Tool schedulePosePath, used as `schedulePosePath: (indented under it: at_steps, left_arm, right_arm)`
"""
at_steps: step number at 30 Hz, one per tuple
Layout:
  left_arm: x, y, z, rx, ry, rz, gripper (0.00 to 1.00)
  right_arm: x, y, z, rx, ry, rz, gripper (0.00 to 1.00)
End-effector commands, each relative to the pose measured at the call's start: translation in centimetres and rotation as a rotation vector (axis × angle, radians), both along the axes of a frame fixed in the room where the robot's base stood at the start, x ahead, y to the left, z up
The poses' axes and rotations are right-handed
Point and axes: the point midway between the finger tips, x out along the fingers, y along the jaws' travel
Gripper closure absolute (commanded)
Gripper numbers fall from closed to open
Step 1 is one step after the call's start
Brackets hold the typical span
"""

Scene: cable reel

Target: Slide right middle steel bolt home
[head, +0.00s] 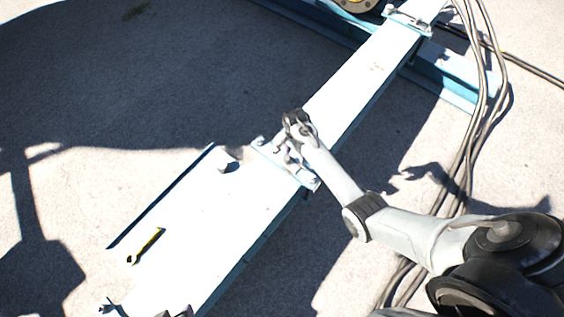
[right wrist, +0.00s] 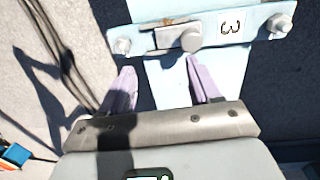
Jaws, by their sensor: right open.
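A pale plate (right wrist: 262,22) with a label marked 3 crosses the light blue beam in the right wrist view. A grey steel bolt with a round end (right wrist: 191,41) lies along the plate's middle. Smaller bolt heads sit at the plate's left end (right wrist: 122,46) and right end (right wrist: 279,23). My right gripper (right wrist: 160,66) is open, its two fingers apart just short of the plate, with nothing between them. In the head view my right gripper (head: 298,124) is over the cross plate (head: 308,181) and hides part of it. My left gripper is not in view.
A yellow and black wrench (head: 146,246) and a small pale cylinder (head: 226,158) lie on the wide near part of the beam (head: 190,235). Another cross plate (head: 408,20) is at the far end. Loose cables (head: 472,130) run along the right. Concrete lies around.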

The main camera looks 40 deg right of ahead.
Motion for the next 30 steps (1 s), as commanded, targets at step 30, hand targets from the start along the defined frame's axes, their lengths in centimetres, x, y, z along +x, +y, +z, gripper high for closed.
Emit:
schedulePosePath:
  at_steps: [30]
  left_arm:
    - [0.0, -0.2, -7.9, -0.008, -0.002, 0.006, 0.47]
  right_arm:
    - [4.4, 0.0, -9.1, 0.001, -0.083, 0.001, 0.38]
